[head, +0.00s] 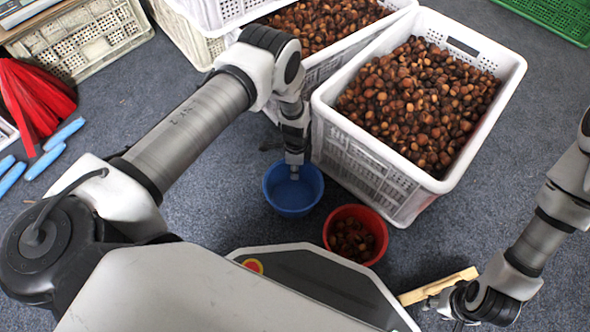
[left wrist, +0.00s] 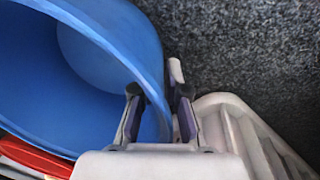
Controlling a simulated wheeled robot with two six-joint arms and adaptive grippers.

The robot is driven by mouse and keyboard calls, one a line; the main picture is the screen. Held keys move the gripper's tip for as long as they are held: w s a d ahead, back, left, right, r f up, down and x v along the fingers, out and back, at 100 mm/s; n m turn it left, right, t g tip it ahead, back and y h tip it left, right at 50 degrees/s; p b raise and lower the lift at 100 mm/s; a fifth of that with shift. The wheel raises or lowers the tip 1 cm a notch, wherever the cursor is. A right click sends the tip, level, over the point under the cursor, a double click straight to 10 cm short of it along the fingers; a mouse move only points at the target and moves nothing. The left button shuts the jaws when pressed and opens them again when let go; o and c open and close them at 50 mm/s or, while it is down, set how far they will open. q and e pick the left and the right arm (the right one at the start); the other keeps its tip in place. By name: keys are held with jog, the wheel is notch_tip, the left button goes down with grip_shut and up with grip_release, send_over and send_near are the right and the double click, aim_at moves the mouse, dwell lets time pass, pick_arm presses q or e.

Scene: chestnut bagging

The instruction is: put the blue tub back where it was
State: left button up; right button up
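The blue tub (head: 282,200) stands on the grey floor in front of the white chestnut crate and looks empty in the head view. My left gripper (head: 294,172) points down at its rim. In the left wrist view, the fingers of my left gripper (left wrist: 158,118) straddle the wall of the blue tub (left wrist: 110,40), one inside and one outside, with a gap between the pads. My right gripper (head: 436,301) is at the lower right beside a pale wooden bar (head: 450,281); whether it grips the bar is unclear.
A red tub (head: 331,222) with chestnuts stands right of the blue tub. A white crate (head: 365,166) full of chestnuts is close behind both. Another chestnut crate (head: 330,62) stands at the back. Red bags (head: 38,95) and blue items (head: 64,133) lie left.

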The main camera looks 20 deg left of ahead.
pick_arm(q)
jog(key=shift+r, duration=0.15)
jog(key=r+p, duration=0.1)
jog(key=r, duration=0.1)
jog(key=r+p, duration=0.2)
jog(key=r, duration=0.1)
jog(key=w+r+p, duration=0.1)
jog(key=r, duration=0.1)
jog(key=shift+a+r+p, duration=0.15)
jog(key=shift+r+p, duration=0.2)
jog(key=shift+f, duration=0.1)
